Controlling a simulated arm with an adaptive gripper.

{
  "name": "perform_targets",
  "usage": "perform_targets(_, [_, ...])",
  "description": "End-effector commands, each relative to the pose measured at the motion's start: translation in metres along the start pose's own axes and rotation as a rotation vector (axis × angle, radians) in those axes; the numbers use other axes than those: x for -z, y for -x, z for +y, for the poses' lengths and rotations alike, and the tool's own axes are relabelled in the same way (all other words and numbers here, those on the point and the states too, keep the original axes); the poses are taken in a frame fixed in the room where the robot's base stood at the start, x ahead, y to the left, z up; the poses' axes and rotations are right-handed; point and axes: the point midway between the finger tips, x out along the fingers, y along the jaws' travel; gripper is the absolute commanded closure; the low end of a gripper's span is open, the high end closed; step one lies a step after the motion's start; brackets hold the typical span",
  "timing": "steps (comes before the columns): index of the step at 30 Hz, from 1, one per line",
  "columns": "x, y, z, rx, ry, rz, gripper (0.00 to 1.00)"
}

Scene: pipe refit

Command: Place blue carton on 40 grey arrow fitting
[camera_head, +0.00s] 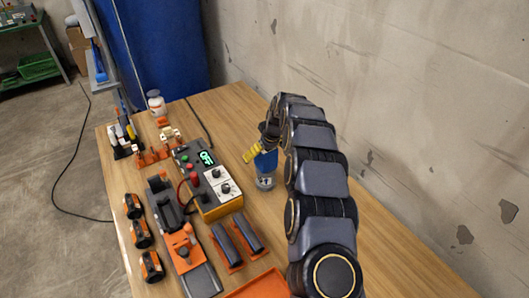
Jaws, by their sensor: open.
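My arm reaches from the lower right to the back of the table. My gripper (268,138) is small and dark at its far end, and its jaws are open. A blue object with a pale grey lower part (265,162) stands directly below it, with a yellow piece (252,153) at its left side. I cannot tell whether this is the blue carton or whether the gripper touches it. No clear carton shape shows elsewhere on the table. I cannot make out a grey arrow fitting or the number 40.
A control box with a lit display (207,158) stands on the wooden table (285,213). Orange-black parts (141,234) line the left edge. Dark cylinders (228,247) lie in orange holders. A white jar (156,103) stands at the back. A wall bounds the right.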

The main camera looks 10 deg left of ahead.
Motion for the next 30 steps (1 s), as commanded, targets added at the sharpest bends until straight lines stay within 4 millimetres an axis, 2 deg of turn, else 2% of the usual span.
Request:
perform_targets(5, [0.0,0.021,0.0,0.0,0.0,0.001,0.09])
perform_targets(12, [0.002,0.072,0.001,-0.003,0.0,0.007,0.09])
perform_targets(18, [0.001,0.106,0.0,-0.001,0.0,0.004,0.09])
perform_targets(24, [0.0,0.119,0.0,0.0,0.0,0.0,0.09])
perform_targets(30, [0.0,0.12,0.0,0.0,0.0,0.0,0.09])
